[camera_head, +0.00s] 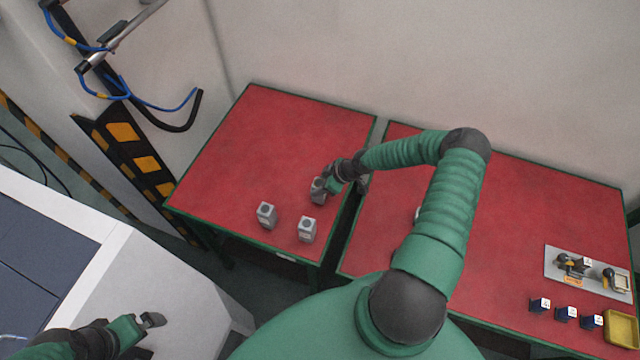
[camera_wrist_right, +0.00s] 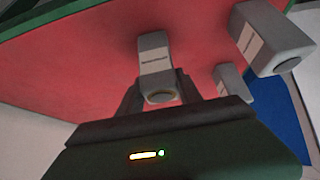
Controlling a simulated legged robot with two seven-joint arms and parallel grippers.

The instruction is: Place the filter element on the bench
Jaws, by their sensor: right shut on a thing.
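The filter element (camera_head: 317,190) is a small grey block-like part with a round opening, at the left bench (camera_head: 270,135) near its right edge. My right gripper (camera_head: 326,187) is shut on it. In the right wrist view the filter element (camera_wrist_right: 155,62) stands between the two fingers (camera_wrist_right: 160,92), with the red bench top (camera_wrist_right: 90,60) behind it. I cannot tell whether it touches the bench. My left gripper (camera_head: 150,322) is at the lower left, away from the benches, and its fingers are too unclear to read.
Two similar grey parts stand near the left bench's front edge, one on the left (camera_head: 266,215) and one on the right (camera_head: 307,229). The right bench (camera_head: 540,200) holds a grey plate (camera_head: 560,285), several dark small blocks (camera_head: 567,313) and a yellow tray (camera_head: 621,342). A gap separates the benches.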

